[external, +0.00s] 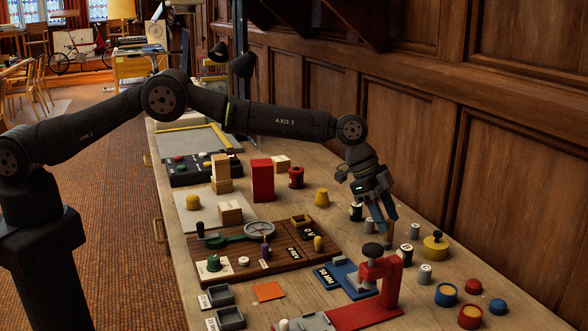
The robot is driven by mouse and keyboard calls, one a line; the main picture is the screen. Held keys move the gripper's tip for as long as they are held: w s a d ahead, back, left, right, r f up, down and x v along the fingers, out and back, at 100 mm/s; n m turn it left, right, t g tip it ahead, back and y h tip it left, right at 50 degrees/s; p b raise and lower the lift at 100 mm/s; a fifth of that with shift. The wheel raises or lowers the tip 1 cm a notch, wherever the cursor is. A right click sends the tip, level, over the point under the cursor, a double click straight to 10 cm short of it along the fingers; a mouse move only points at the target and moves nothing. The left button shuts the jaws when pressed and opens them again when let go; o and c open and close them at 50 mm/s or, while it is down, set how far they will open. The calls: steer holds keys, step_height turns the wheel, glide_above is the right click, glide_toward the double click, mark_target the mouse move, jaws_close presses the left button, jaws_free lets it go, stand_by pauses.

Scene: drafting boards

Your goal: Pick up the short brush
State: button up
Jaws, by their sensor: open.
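My gripper (385,222) points down over the right part of the bench, with its blue-grey fingers apart. A small, slim brown upright piece (388,240) shows just below the fingertips, behind the red stand. It may be the short brush, but it is too small and partly hidden to be sure. I cannot tell whether the fingers are around it or above it. Nothing is clearly held.
A red stand (380,278) with a dark knob is close in front of the gripper. Dark and grey cylinders (405,253), a yellow round pot (435,246) and blue and red tubs stand to the right. A brown board (262,247) with small parts lies left. The panelled wall bounds the bench.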

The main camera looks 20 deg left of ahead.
mark_target(391, 243)
steer(key=shift+x, duration=2.45)
steer(key=shift+a, duration=0.1)
jaws_close()
